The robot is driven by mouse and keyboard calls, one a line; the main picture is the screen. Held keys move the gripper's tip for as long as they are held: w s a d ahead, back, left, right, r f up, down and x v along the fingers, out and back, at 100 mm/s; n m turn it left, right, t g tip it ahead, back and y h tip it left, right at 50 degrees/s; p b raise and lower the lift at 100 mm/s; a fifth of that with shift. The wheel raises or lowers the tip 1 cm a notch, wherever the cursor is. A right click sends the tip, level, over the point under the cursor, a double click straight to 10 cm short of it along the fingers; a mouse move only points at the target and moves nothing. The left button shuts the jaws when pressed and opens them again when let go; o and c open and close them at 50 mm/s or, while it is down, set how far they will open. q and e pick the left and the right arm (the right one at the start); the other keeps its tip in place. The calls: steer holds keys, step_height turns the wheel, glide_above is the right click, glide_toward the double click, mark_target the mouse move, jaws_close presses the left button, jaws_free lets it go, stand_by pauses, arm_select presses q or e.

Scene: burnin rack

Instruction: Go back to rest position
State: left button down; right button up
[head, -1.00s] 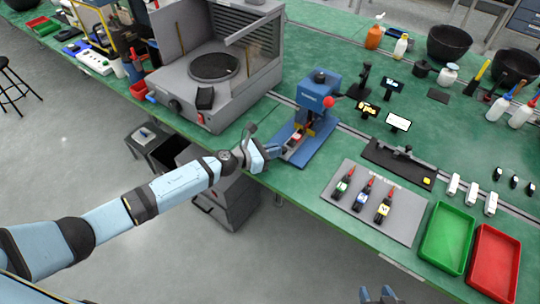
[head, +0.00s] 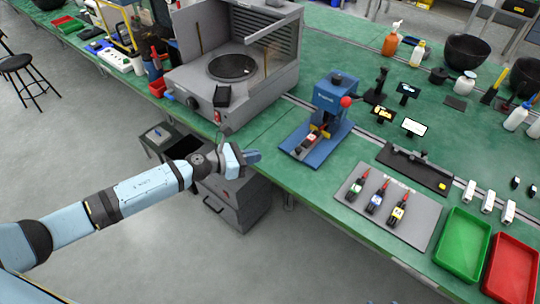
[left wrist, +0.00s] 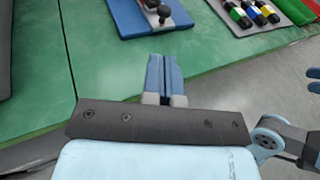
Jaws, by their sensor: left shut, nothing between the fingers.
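My left gripper (head: 254,157) is shut and empty in the head view. It is held out near the front edge of the green bench, left of the blue press. In the left wrist view its two blue fingers (left wrist: 164,76) lie together with nothing between them. My left arm reaches in from the left over the floor.
The blue press (head: 333,97) stands on the green bench (head: 285,125), with a small device on its base. A grey enclosure (head: 190,70) is behind the gripper. A grey mat (head: 415,222) with three tools, a green tray (head: 462,243) and a red tray (head: 510,270) lie right. Open floor is left.

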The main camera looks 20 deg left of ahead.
arm_select(q)
steer(key=shift+v, duration=1.2)
steer(key=s+d+m+y+p, duration=0.1)
steer(key=s+m+y+p, duration=0.1)
steer(key=s+m, duration=0.6)
steer(key=s+d+f+m+y+p, duration=0.1)
steer(key=s+d+m+y+p, duration=0.1)
steer(key=s+m+p, duration=0.3)
steer(key=s+d+m+y+p, duration=0.2)
steer(key=s+m+y+p, duration=0.1)
steer(key=s+m, duration=0.9)
steer(key=m+y, duration=0.1)
steer(key=m, duration=0.3)
steer(key=shift+s+d+f+m, duration=0.15)
steer(key=shift+s+m, duration=0.15)
steer(key=shift+s, duration=0.1)
